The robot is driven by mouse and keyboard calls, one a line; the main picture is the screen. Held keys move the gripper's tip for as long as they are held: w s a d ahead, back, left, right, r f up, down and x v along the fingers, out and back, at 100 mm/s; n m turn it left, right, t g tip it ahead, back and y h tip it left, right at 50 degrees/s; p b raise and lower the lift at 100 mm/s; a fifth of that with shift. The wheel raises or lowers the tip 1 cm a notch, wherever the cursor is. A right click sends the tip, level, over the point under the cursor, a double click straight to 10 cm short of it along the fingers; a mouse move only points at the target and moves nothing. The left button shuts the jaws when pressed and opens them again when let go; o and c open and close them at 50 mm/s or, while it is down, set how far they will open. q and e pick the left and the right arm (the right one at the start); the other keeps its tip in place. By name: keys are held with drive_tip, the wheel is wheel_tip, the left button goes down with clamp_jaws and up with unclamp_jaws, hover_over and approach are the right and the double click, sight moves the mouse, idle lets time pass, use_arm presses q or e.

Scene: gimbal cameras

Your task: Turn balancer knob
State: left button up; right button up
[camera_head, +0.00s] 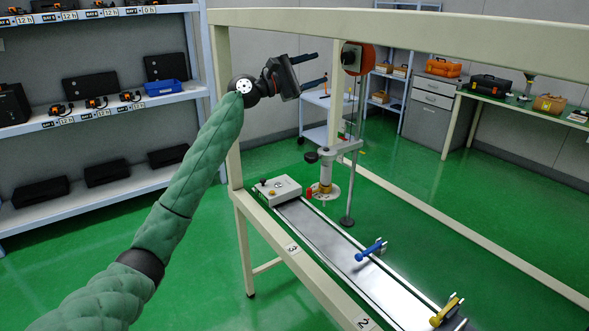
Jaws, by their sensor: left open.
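The balancer (366,59) is an orange round housing with a dark front part, hanging under the top beam of the cream frame. A small detail at its dark front (349,58) may be the knob, but it is too small to tell. My left gripper (320,67) is raised to the left of the balancer. Its two dark fingers are spread apart, point right towards the balancer, and hold nothing. The fingertips look apart from the balancer in the picture; the depth between them is unclear. My right gripper is not in view.
The cream frame's beam (420,32) runs just above my left gripper. Below stand a vertical tool (325,175), a white control box (277,190), a blue clamp (370,249) and a yellow clamp (446,311) along a metal rail. Shelves (100,113) stand at left.

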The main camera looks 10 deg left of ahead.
use_arm(q)
drive_tip(key=s+a+f+m+y, duration=0.1)
drive_tip(key=s+f+m+y, duration=0.6)
drive_tip(key=f+m, duration=0.2)
drive_tip(key=s+a+f+m+t+y+b, duration=0.1)
drive_tip(key=s+f+m+y, duration=0.5)
drive_tip(key=f+m, duration=0.3)
wheel_tip(320, 180, down, 3)
drive_tip(key=shift+s+f+y, duration=0.1)
drive_tip(key=shift+s+y, duration=0.3)
drive_tip(key=shift+s, duration=0.35)
drive_tip(key=shift+a, duration=0.1)
